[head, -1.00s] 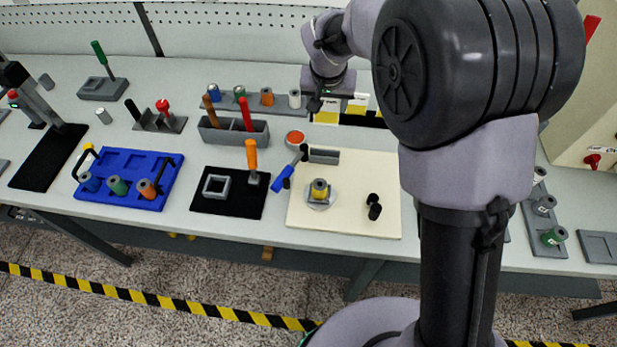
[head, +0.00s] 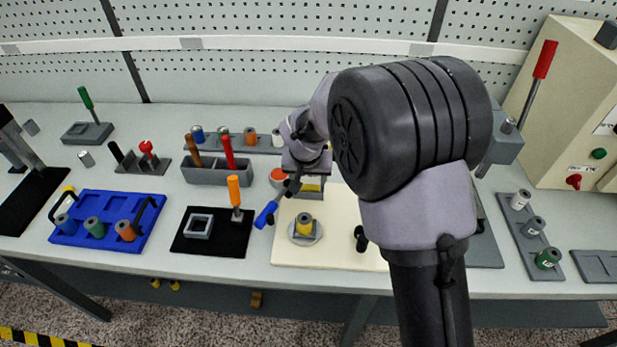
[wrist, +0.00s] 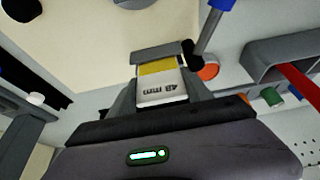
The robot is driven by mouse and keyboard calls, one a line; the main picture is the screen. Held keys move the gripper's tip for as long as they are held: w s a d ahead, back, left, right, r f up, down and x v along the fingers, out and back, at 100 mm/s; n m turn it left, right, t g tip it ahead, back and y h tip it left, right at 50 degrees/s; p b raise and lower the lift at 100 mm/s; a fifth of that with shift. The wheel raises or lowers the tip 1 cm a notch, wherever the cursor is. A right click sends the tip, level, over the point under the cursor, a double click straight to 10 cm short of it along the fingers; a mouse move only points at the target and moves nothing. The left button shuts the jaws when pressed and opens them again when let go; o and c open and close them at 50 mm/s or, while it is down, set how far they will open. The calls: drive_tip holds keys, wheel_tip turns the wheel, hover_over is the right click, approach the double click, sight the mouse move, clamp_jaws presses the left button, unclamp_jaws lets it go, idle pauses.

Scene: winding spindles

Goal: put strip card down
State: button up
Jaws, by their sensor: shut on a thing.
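The strip card (wrist: 162,85) is a small white and yellow piece with dark printing. It sits between the fingers of my gripper (wrist: 160,92) in the wrist view, and its yellow end reaches a grey block (wrist: 158,52). I cannot tell whether the card is seated in the block or just above it. In the head view my gripper (head: 308,178) is low over the back left edge of the cream board (head: 340,248). The yellow of the card (head: 311,187) shows below it.
A blue-handled tool (head: 266,214) and an orange pot (head: 278,175) lie close left of my gripper. A spindle with a yellow bobbin (head: 305,224) stands on the board in front. A grey bin (head: 212,174) holds tools further left. A black peg (head: 361,238) stands right.

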drive_tip(key=o, duration=1.1)
drive_tip(key=shift+c, duration=0.2)
drive_tip(key=shift+r+p, duration=0.25)
drive_tip(key=shift+p, duration=0.15)
drive_tip(key=s+d+r+m+p, duration=0.15)
drive_tip(key=s+r, duration=0.25)
drive_tip(key=r, duration=0.4)
drive_tip(key=s+d+r+n+p, duration=0.15)
drive_tip(key=s+r, duration=0.25)
drive_tip(key=r, duration=0.4)
drive_tip(key=s+d+r+m, duration=0.1)
drive_tip(key=s+d+r, duration=0.1)
drive_tip(key=s, duration=0.5)
drive_tip(key=s+d+r+m+y, duration=0.1)
drive_tip(key=s+d, duration=0.3)
drive_tip(key=s, duration=0.4)
drive_tip(key=s+d+r+m+t+y, duration=0.1)
drive_tip(key=s+d+r+m, duration=0.1)
drive_tip(key=s, duration=0.6)
drive_tip(key=shift+d+r, duration=0.4)
drive_tip(key=shift+d, duration=0.3)
